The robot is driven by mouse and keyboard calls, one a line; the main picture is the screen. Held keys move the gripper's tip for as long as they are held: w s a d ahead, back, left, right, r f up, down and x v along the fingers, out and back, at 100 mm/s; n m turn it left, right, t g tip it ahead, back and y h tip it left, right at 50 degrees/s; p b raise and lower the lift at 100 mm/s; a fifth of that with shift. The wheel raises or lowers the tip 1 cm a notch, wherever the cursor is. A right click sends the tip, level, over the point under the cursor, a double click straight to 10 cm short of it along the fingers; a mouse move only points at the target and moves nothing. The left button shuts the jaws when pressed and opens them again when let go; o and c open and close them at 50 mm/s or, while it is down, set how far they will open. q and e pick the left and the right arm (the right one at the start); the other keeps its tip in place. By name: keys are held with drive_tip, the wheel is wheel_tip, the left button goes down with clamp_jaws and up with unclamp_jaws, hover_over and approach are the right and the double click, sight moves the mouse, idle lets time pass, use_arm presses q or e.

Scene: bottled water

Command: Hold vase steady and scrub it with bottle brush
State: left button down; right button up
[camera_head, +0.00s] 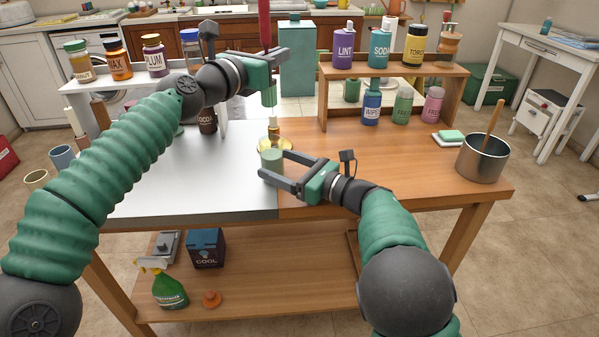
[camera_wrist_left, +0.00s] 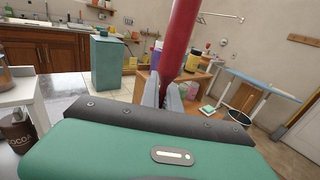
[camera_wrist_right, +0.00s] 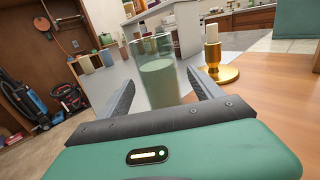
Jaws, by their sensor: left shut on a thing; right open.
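The bottle brush shows a long red handle (camera_head: 264,24), upright above the table. My left gripper (camera_head: 290,64) is shut on it; in the left wrist view the fingers (camera_wrist_left: 163,95) pinch the red handle (camera_wrist_left: 181,38). A green part below that gripper may be the brush head; I cannot tell. The vase (camera_head: 272,160) is a clear greenish glass cylinder, pale green in its lower part, upright on the table. My right gripper (camera_head: 274,166) is open with a finger on each side of the vase (camera_wrist_right: 159,80), not closed on it.
A steel pot (camera_head: 483,160) and a green sponge (camera_head: 451,136) are at the table's right. A shelf (camera_head: 322,92) with labelled bottles stands behind. The table's metal left part (camera_head: 165,190) is mostly clear.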

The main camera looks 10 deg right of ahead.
sight(263, 158)
drive_tip(key=x, duration=0.5)
drive_tip(key=shift+w+a, duration=0.15)
drive_tip(key=shift+a, duration=0.05)
drive_tip(key=c, duration=1.6)
drive_tip(key=o, duration=1)
drive_tip(key=c, duration=0.8)
